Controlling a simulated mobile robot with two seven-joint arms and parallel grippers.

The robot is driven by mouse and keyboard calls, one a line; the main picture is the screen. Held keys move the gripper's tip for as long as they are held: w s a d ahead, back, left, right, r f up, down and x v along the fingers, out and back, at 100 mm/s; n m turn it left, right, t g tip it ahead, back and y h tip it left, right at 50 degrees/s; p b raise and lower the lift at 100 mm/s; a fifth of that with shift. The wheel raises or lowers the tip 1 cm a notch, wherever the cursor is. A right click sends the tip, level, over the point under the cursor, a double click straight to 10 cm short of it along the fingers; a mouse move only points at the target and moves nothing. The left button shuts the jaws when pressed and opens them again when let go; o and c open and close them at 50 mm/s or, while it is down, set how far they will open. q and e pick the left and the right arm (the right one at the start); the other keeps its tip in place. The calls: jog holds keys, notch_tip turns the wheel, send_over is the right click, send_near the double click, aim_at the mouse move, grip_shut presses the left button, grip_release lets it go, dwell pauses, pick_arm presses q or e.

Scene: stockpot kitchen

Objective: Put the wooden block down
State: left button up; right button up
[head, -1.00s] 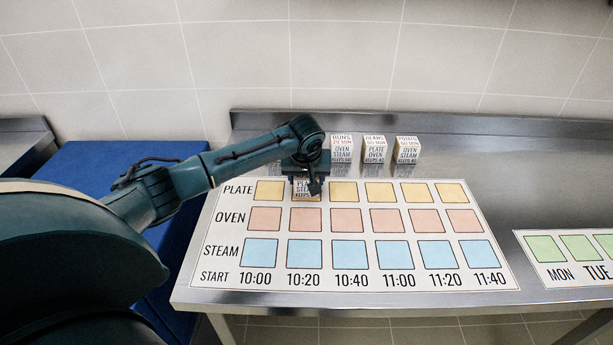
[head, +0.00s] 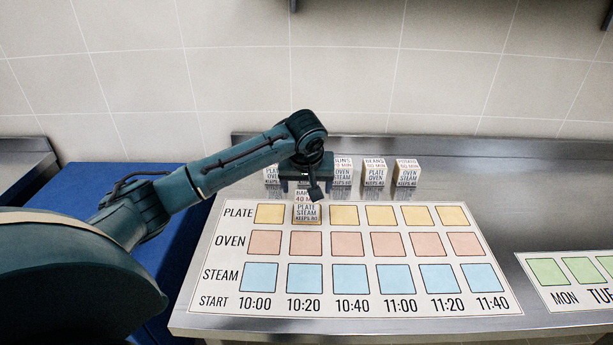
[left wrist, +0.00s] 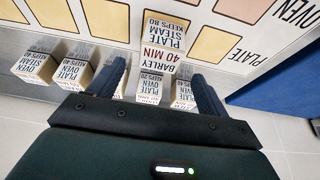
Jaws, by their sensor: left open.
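The wooden block (head: 307,212), labelled barley 40 min, plate, steam, stands upright on the yellow square in the PLATE row above 10:20. In the left wrist view the same block (left wrist: 160,42) sits just beyond my fingertips, with nothing between the fingers holding it. My left gripper (head: 304,188) is open and empty, just above and behind the block in the head view. Its two spread fingers (left wrist: 158,75) show in the left wrist view. The printed board (head: 225,256) lies flat on the steel counter. My right gripper is not in view.
Several similar blocks stand in a row behind the board, including one at the left (head: 272,181) and one at the right (head: 406,180). My gripper partly hides this row. A second board (head: 545,268) with green squares lies at the right. The other coloured squares are clear.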

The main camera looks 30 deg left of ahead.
pick_arm(q)
jog(key=shift+v, duration=2.1)
